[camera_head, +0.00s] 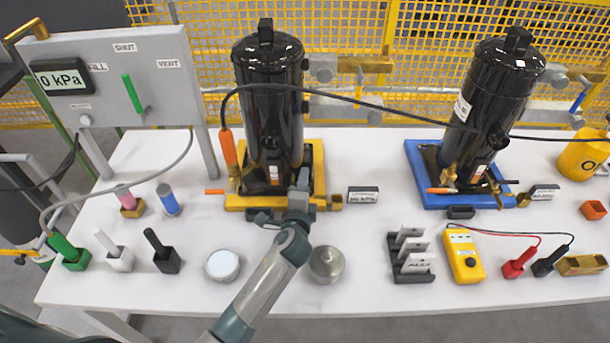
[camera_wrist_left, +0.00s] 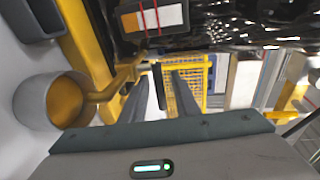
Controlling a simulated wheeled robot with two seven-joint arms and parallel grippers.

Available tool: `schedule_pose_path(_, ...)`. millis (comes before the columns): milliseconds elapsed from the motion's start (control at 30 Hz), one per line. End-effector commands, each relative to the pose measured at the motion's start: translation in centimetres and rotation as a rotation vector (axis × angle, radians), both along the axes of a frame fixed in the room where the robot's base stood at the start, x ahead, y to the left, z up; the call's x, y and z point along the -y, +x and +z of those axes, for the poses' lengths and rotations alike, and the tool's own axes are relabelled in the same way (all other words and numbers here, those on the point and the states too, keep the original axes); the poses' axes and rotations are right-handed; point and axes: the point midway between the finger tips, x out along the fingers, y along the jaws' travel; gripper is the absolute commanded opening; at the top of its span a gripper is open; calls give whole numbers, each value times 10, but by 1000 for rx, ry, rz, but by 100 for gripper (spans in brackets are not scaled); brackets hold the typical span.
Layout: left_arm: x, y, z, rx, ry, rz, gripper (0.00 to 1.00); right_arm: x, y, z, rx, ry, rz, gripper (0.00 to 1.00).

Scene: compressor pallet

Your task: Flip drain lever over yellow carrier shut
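The yellow carrier (camera_head: 318,158) holds an upright black compressor (camera_head: 268,100); its yellow edge also shows in the left wrist view (camera_wrist_left: 85,40). My left gripper (camera_head: 300,182) is low at the carrier's front right, in front of the compressor's base, and covers the drain valve there in the head view. In the left wrist view the two fingers (camera_wrist_left: 163,88) are apart. A short dark piece, apparently the drain lever (camera_wrist_left: 158,84), stands between them; contact cannot be told. A brass pipe (camera_wrist_left: 112,90) runs to a round cup (camera_wrist_left: 48,103). My right gripper is not in view.
A blue carrier (camera_head: 425,165) with a second black compressor (camera_head: 490,95) stands to the right. A gauge panel (camera_head: 120,75) stands left, with a grey hose. A metal pot (camera_head: 326,264), a white round tin (camera_head: 222,265) and a yellow meter (camera_head: 463,258) lie in front.

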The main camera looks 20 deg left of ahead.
Motion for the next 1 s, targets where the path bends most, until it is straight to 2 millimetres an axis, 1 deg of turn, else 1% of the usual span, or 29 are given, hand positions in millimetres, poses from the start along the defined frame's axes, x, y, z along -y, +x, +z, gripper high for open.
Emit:
schedule_pose_path(33,-1,7,-1,0,0,0,28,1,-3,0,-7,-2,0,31)
schedule_pose_path(200,-3,21,-4,0,1,0,28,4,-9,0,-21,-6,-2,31)
schedule_pose_path(400,-4,25,-5,0,0,-1,28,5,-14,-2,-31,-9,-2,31)
schedule_pose_path(600,-4,25,-5,0,0,0,28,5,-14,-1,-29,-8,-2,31)
schedule_pose_path(633,-4,25,-5,0,0,0,23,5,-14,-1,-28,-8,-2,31)
schedule_pose_path(667,-4,25,-5,0,0,0,16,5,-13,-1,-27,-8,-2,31)
schedule_pose_path(700,-4,25,-5,0,0,0,7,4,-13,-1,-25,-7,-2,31)
schedule_pose_path(733,-4,25,-5,0,0,0,0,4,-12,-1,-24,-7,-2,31)
schedule_pose_path(1000,-4,26,-7,0,-1,12,0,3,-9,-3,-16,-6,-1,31)
